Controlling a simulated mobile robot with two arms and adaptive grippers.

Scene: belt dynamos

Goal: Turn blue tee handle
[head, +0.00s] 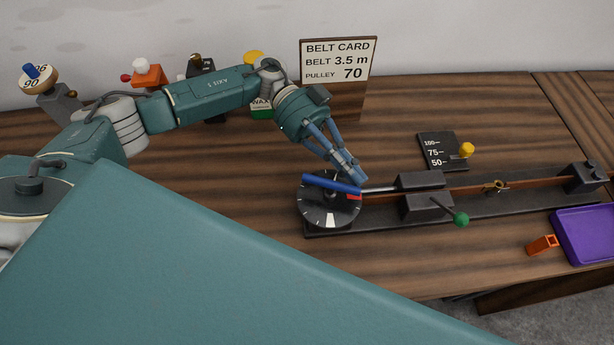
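The blue tee handle (326,183) is a bar lying across a round black dial (322,212) with white marks and a red patch, at the left end of a dark rail. My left gripper (356,177) reaches down from the upper left, its blue-grey fingertips at the right end of the handle. The fingers look close together, but I cannot tell whether they grip the bar or sit just above it. They hide part of that end. My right gripper is out of view.
Along the rail (520,197) are dark blocks, a green-knobbed lever (460,219) and a small brass piece (495,187). Behind are a yellow-knobbed scale (437,150) and a belt card (338,60). A purple tray (588,236) and orange piece (541,245) are at right.

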